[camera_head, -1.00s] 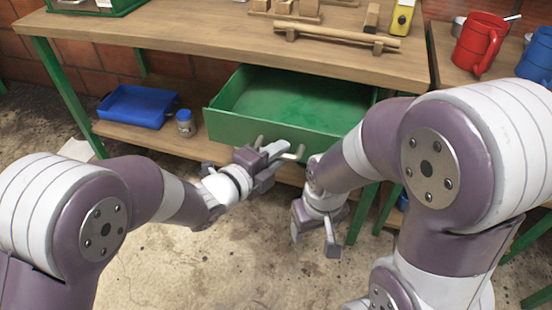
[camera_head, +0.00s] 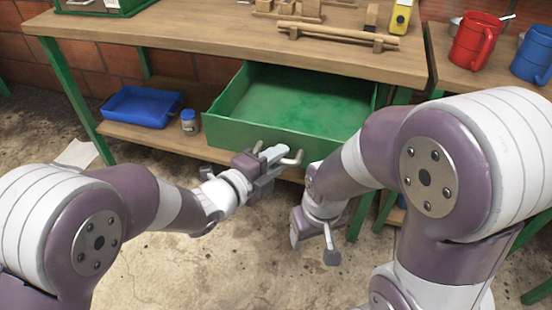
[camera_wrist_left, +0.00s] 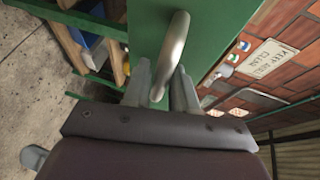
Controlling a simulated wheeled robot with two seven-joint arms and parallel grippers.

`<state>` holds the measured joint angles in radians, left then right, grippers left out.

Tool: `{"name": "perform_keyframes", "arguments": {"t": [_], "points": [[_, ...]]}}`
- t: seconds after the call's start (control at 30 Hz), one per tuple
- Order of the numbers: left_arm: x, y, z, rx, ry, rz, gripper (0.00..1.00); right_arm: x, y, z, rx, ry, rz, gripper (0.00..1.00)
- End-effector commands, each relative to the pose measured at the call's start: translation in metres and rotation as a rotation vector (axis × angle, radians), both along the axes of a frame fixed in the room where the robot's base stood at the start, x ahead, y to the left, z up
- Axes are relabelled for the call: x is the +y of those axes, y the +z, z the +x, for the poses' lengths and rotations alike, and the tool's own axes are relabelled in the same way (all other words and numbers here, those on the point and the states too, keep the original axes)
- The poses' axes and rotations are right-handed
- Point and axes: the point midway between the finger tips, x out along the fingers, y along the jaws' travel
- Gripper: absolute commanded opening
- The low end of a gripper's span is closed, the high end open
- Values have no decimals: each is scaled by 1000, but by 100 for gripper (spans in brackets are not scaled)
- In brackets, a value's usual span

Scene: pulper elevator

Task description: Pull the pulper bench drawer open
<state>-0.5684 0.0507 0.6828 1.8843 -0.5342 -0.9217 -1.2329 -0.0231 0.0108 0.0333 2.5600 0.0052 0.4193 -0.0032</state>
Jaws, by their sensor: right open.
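The green drawer (camera_head: 258,134) under the wooden pulper bench (camera_head: 190,42) stands pulled well out, its inside visible and empty. Its curved metal handle (camera_head: 293,159) is on the front panel. My left gripper (camera_head: 270,158) is at the handle. In the left wrist view, the handle (camera_wrist_left: 174,45) runs between the two fingers (camera_wrist_left: 163,85), which look closed around it; the exact contact is partly hidden.
A blue tray (camera_head: 140,107) and a small jar (camera_head: 189,121) sit on the lower shelf left of the drawer. Wooden pieces lie on the bench top. Red (camera_head: 474,42) and blue (camera_head: 534,55) mugs stand on the right table. The floor before the drawer is clear.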

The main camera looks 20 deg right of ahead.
Motion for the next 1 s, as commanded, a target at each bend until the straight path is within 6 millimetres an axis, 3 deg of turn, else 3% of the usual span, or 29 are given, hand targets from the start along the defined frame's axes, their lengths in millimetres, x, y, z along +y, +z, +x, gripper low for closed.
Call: {"name": "perform_keyframes", "arguments": {"t": [0.17,0.6,1.0], "points": [[9,3,-5,1,2,1,26,0,4,0,0,0,0,64],[95,23,-61,0,4,0,26,0,26,0,0,0,0,64],[105,23,-68,0,0,0,26,0,26,0,0,0,0,64]]}}
